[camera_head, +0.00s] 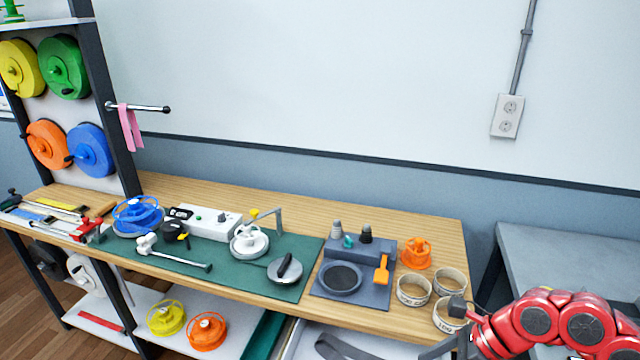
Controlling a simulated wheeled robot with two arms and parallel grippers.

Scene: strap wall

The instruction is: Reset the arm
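My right arm, red with dark joints, comes in at the lower right corner. The dark parts at its end, around my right gripper (458,335), are at the table's front right edge, close to the tape rolls. The fingers are cut off or hidden, so whether it is open or shut does not show. My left arm and gripper are not in view.
The wooden workbench (400,225) holds a green mat (310,248), a grey tray (372,296), an orange spool (416,254) and tape rolls (412,290). Colored spools (66,66) hang on the rack. A grey table (560,250) stands at right. The bench's back strip is clear.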

